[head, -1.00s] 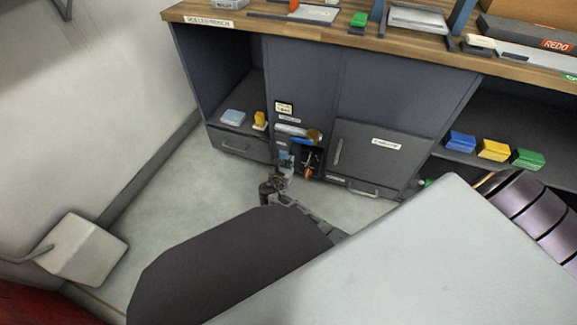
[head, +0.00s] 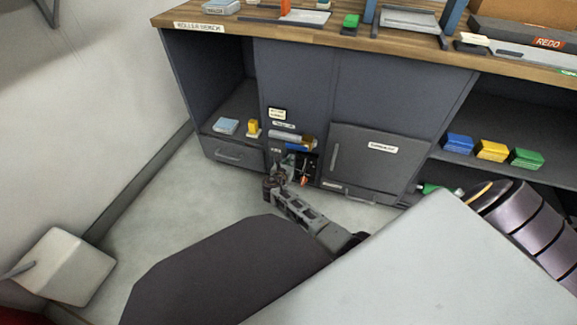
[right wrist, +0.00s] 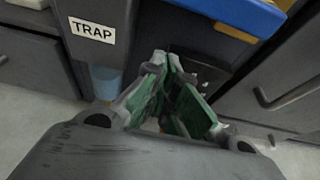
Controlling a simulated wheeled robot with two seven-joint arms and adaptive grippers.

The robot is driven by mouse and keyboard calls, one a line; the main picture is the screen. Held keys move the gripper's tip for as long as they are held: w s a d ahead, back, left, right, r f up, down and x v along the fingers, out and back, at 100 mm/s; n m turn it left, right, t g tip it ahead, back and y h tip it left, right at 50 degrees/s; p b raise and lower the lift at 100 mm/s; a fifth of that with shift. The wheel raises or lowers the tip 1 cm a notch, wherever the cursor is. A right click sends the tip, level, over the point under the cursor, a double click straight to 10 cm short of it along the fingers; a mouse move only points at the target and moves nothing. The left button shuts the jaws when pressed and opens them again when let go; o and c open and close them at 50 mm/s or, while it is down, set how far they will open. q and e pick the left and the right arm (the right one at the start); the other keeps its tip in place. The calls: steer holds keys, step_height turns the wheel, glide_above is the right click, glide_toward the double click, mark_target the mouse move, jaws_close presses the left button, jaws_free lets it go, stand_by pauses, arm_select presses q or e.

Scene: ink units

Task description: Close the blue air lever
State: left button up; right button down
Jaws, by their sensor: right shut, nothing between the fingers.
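The blue lever bar (head: 297,147) is on the front of the grey cabinet, low down, above a dark opening. In the right wrist view the blue bar (right wrist: 240,12) crosses the top right, lying roughly sideways. My right gripper (head: 283,163) is at the cabinet front, just below and left of the blue bar. In the right wrist view its green-padded fingers (right wrist: 172,85) are shut with nothing between them, below the blue bar and apart from it in the picture. Whether they touch anything behind is hidden. My left gripper is out of view.
A housing labelled TRAP (right wrist: 92,30) with a bluish cup (right wrist: 105,82) is left of the fingers. A dark opening (head: 310,165) holds an orange part. A cabinet door (head: 375,160) with a handle is to the right.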

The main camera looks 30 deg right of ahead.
mark_target(297, 146)
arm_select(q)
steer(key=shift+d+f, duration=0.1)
arm_select(e)
steer(key=shift+r, duration=2)
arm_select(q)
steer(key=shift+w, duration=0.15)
arm_select(e)
steer(key=shift+r, duration=0.1)
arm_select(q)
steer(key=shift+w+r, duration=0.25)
